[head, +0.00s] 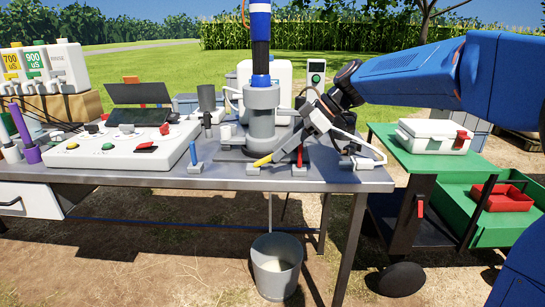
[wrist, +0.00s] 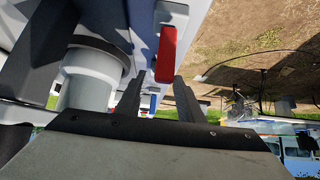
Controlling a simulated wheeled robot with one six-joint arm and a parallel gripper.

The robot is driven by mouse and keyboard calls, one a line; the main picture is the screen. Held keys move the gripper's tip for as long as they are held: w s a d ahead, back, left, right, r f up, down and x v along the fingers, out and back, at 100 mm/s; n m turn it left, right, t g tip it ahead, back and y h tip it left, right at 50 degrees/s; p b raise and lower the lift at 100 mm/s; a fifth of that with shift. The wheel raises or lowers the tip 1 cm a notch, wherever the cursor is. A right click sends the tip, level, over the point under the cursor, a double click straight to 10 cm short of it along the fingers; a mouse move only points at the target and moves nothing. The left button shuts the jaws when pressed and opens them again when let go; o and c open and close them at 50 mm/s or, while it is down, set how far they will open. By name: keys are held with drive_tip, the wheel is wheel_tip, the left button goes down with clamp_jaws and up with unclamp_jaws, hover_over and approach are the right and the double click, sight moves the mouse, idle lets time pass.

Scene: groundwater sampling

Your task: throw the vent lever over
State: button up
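No readable label shows which one is the vent lever. My gripper (head: 306,137) reaches down from the right beside the grey column, close to the red lever. In the wrist view the two dark fingers (wrist: 160,80) are apart. The red lever (wrist: 167,52) shows large between and just beyond their tips; I see no grip on it. Contact cannot be told. A blue lever (head: 193,154) stands farther left.
The grey pump column (head: 263,110) stands close behind the levers. A white hooked fitting (head: 362,153) sits at the table's right corner. A control box (head: 118,145) fills the left. A bucket (head: 276,267) stands below. A green cart (head: 425,160) is at the right.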

sight(265, 160)
drive_tip(key=shift+x, duration=1.85)
clamp_jaws()
